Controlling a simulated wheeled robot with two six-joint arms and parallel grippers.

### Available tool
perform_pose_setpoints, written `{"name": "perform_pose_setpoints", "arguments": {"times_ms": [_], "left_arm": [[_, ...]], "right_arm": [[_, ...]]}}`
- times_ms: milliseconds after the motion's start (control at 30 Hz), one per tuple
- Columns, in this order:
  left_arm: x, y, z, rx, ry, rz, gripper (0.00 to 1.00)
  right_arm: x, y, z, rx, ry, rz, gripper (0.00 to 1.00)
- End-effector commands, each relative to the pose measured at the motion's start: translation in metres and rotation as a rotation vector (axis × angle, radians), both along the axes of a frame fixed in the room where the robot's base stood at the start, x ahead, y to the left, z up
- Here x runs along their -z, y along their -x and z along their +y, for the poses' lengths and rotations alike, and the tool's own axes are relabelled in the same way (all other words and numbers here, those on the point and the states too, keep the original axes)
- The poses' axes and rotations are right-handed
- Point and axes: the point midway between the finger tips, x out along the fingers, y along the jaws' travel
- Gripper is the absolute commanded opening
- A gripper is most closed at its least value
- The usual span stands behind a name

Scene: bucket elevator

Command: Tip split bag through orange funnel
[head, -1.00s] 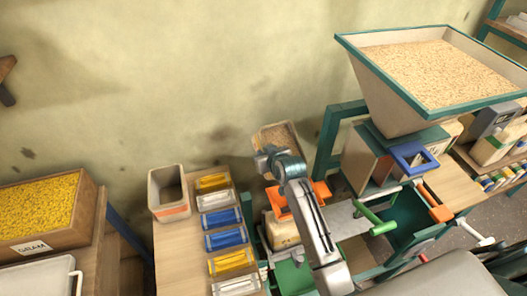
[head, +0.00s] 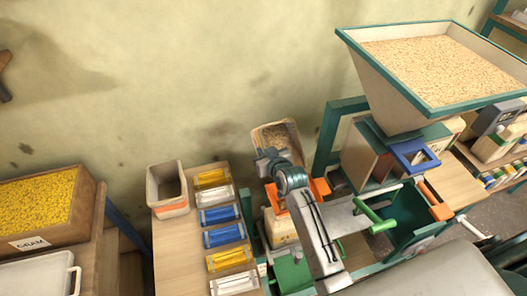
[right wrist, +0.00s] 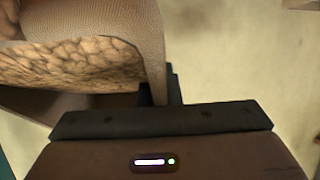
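The split bag (head: 287,135) is a beige, open-topped, box-like bag with woven-looking walls and brown grain inside. My right gripper (head: 268,163) is shut on its near wall and holds it up behind the orange funnel. In the right wrist view the bag (right wrist: 110,28) fills the upper left, its wall between my dark fingers (right wrist: 160,92), with lumpy brown contents showing. The orange funnel (head: 320,188) is partly hidden behind my right arm. A pale sack or bin (head: 281,230) is under the funnel. No grain stream is visible. My left gripper is not in view.
A beige tub with an orange band (head: 167,188) stands on the wooden table beside yellow, white and blue trays (head: 222,216). A large grain hopper (head: 385,75) and a green-handled machine (head: 375,218) stand at right. A crate of yellow gram (head: 75,240) is at left.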

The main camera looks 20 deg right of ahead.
Motion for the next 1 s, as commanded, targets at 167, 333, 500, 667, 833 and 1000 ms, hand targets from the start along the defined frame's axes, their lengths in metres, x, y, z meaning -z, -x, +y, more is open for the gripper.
{"name": "perform_pose_setpoints", "arguments": {"times_ms": [167,333,500,667,833,1000], "left_arm": [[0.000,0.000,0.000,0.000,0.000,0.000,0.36],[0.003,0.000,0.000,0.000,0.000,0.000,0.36],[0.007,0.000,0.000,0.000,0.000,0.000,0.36],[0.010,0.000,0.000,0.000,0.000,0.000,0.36],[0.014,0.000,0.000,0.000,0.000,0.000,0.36],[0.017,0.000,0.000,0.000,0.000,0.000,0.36]], "right_arm": [[-0.007,0.004,0.001,0.004,-0.004,-0.052,0.00],[-0.009,0.005,0.002,0.006,-0.005,-0.080,0.00],[-0.010,0.005,0.002,0.007,-0.008,-0.095,0.00],[-0.010,0.005,0.003,0.007,-0.010,-0.107,0.00],[-0.011,0.005,0.003,0.008,-0.011,-0.121,0.00],[-0.013,0.006,0.003,0.008,-0.014,-0.136,0.00]]}}
